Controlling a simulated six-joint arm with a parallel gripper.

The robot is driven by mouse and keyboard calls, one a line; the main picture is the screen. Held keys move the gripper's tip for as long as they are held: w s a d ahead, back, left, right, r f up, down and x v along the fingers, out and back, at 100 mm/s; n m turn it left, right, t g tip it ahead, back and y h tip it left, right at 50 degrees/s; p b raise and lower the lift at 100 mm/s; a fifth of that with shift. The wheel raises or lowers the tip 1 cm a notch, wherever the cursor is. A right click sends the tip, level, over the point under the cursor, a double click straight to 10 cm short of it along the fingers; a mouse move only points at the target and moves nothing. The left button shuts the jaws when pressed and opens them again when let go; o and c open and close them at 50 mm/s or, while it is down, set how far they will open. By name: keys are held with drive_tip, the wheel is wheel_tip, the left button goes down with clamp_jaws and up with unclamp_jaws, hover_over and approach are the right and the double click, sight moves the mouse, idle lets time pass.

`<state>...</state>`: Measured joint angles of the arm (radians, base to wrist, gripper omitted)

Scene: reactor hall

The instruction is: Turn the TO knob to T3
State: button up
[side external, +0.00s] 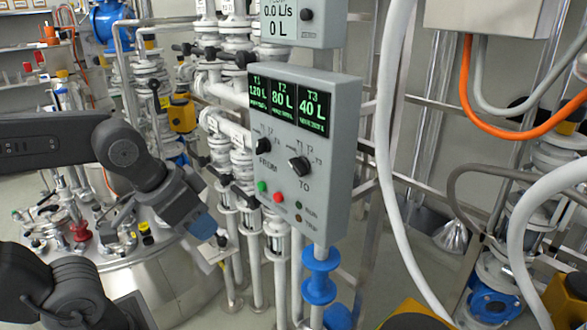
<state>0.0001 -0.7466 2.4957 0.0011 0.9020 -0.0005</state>
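The TO knob (300,166) is a black knob on the right of the grey control panel (335,190), above the word TO. Small T1, T2 and T3 labels stand around it. Its pointer is too small to read surely. My gripper (205,228) is at the left of the panel, lower than the knob and apart from it. Its blue-tipped end points down and to the right. I cannot make out its fingers or any gap between them. Nothing touches the knob.
The FROM knob (264,146) sits left of the TO knob. Below are a green button (262,186) and a red button (278,197). Three displays read 120 L, 80 L and 40 L. Pipes and valves crowd behind; a white hose (390,150) hangs right of the panel.

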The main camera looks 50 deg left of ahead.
drive_tip(key=shift+g+y, duration=0.4)
drive_tip(key=shift+g, duration=0.1)
drive_tip(key=w+r, duration=0.2)
drive_tip(key=w, duration=0.1)
drive_tip(key=w+r, duration=0.4)
drive_tip(key=w, duration=0.1)
drive_tip(key=shift+w+a+r, duration=0.1)
drive_tip(key=shift+w+a, duration=0.2)
drive_tip(key=shift+w, duration=0.05)
clamp_jaws()
drive_tip(key=g+y, duration=0.1)
approach(301, 167)
drive_tip(key=f, duration=0.5)
drive_tip(key=w+f, duration=0.1)
drive_tip(key=f, duration=0.1)
drive_tip(key=shift+d+f, duration=0.4)
